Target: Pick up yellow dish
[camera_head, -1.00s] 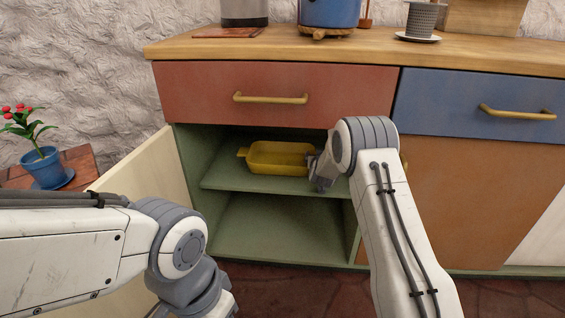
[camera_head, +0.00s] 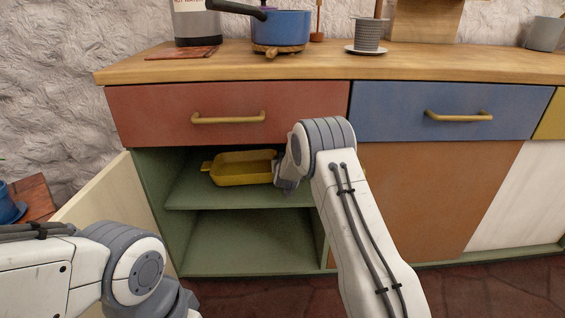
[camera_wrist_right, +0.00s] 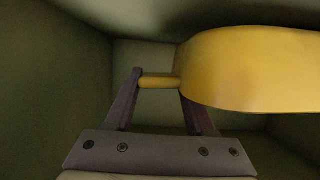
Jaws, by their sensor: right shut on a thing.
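The yellow dish (camera_head: 243,169) is a long shallow dish with end handles, in the open green cabinet, over its middle shelf (camera_head: 190,199). I cannot tell whether it touches the shelf. My right gripper (camera_head: 285,178) is at the dish's right end in the head view. In the right wrist view, the right gripper (camera_wrist_right: 160,83) is shut on the dish's small handle, with the yellow body (camera_wrist_right: 250,70) beyond and to the right. The left arm shows at the lower left, but its gripper is out of view.
The open cream door (camera_head: 110,205) stands left of the cabinet. A red drawer (camera_head: 225,112) is just above the opening, and a brown panel (camera_head: 430,200) closes the right side. The lower compartment (camera_head: 245,240) is empty. A blue pot (camera_head: 280,28) stands on the counter.

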